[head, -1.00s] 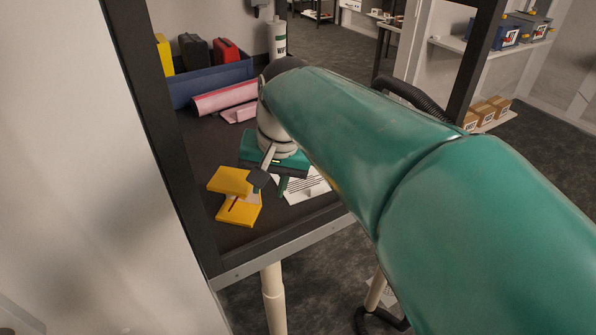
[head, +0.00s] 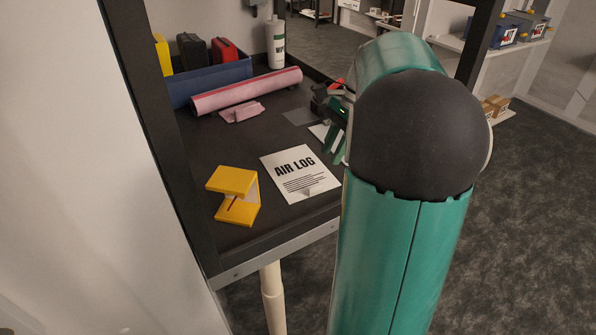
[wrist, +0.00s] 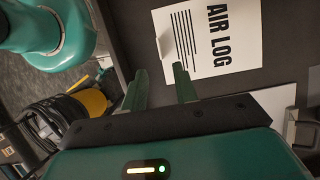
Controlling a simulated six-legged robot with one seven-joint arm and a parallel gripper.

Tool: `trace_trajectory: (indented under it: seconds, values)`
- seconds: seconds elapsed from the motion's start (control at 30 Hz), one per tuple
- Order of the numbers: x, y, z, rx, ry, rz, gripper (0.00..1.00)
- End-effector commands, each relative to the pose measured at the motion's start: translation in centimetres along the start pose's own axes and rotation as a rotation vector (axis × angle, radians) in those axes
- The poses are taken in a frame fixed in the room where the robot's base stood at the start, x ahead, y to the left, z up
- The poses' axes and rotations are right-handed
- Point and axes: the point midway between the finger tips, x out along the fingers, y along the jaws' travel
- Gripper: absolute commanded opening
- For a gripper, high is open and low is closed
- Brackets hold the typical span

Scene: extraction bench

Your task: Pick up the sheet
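The white sheet (head: 290,170), headed AIR LOG, lies on the dark bench near its front edge. A small flap at its lower edge looks curled up. It also shows at the top of the wrist view (wrist: 215,55), with the flap towards my fingers. My gripper (head: 334,140) is right of the sheet in the head view, partly hidden by my arm. In the wrist view its two green fingers (wrist: 160,84) are apart with nothing between them. The sheet lies beyond the fingertips, not between them.
A yellow bracket-like block (head: 232,182) stands left of the sheet. Behind are a pink roll (head: 247,92), a smaller pink piece (head: 242,112), a blue bin (head: 207,84) and a white bottle (head: 276,45). A dark post (head: 160,140) rises at the bench's left.

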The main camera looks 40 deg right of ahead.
Motion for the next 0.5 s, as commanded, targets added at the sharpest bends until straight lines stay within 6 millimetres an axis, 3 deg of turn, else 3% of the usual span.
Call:
trace_trajectory:
  seconds: [0.2, 0.5]
  values:
    - [3.9, 0.1, 0.0, -0.002, -0.001, 0.002, 0.29]
    - [6.7, 0.2, -0.1, -0.001, -0.001, 0.002, 0.29]
